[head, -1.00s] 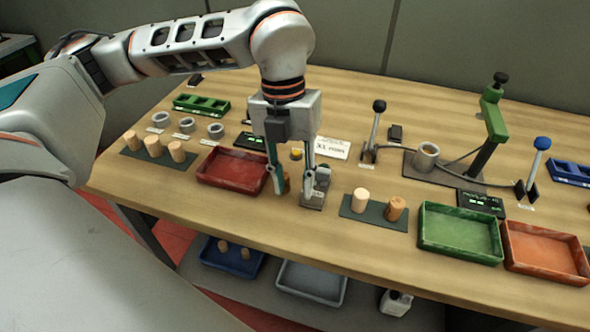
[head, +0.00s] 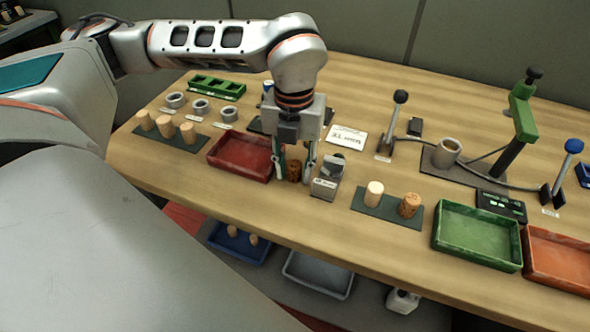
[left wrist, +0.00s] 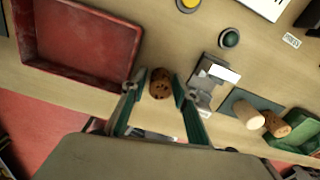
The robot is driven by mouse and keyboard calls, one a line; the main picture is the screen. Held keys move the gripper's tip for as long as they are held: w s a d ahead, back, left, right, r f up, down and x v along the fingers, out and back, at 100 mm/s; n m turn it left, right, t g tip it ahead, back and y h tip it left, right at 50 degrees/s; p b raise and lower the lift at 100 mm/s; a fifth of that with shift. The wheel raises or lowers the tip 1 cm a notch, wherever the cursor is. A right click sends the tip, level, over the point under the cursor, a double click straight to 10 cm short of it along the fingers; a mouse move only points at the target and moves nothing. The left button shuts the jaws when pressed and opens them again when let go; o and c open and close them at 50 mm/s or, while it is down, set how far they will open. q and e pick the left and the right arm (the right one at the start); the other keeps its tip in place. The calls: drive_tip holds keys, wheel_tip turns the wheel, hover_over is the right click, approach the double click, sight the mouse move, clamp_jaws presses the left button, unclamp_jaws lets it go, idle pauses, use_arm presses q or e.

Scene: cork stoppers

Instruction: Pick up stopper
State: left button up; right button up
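A dark brown speckled cork stopper (head: 294,171) stands on the table between the red tray and a small grey device. My left gripper (head: 293,174) points down around it, with one finger on each side. In the left wrist view the stopper (left wrist: 160,83) sits between the two fingertips (left wrist: 157,86). A gap shows on the left finger's side, and the right finger is very close; contact there is hard to tell. The left gripper is open. My right gripper is in neither view.
The red tray (head: 242,157) is close on the left, the grey device (head: 327,179) close on the right. A dark mat (head: 387,212) holds a pale stopper (head: 374,194) and a brown one (head: 409,205). Beyond are a green tray (head: 478,236) and an orange tray (head: 560,262).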

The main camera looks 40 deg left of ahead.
use_arm(q)
drive_tip(key=c, duration=0.5)
